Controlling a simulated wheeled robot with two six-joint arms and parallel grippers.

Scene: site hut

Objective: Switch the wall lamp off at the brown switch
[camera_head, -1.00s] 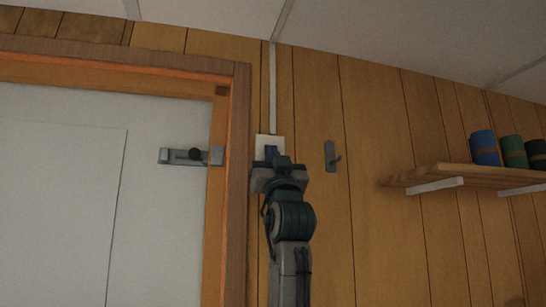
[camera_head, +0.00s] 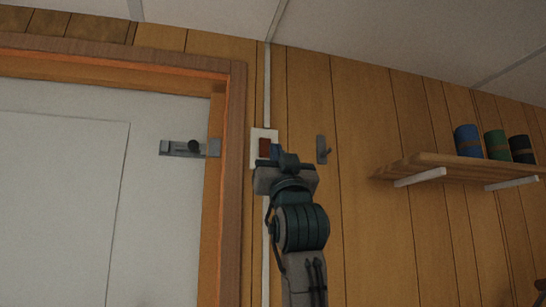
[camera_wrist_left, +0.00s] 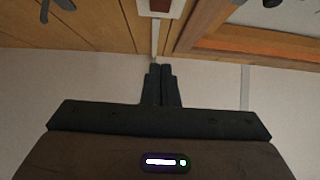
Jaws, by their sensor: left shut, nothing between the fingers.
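The brown switch (camera_head: 265,147) is a rocker on a white plate (camera_head: 256,136) on the wood wall, right of the door frame. It also shows at the top edge of the wrist view (camera_wrist_left: 160,5), cut off there. My left gripper (camera_head: 277,152) is shut and empty, just right of the rocker and overlapping the plate's lower right in the head view. In the wrist view its closed fingertips (camera_wrist_left: 160,67) appear apart from the switch. Whether they touch the plate is unclear. The wall lamp is not in view. My right gripper is not in view.
A metal hook (camera_head: 322,150) is on the wall right of the plate. A white door (camera_head: 60,200) with a sliding bolt (camera_head: 185,148) is at the left, inside a wooden frame (camera_head: 236,200). A shelf (camera_head: 440,167) with rolls (camera_head: 467,141) is at the right.

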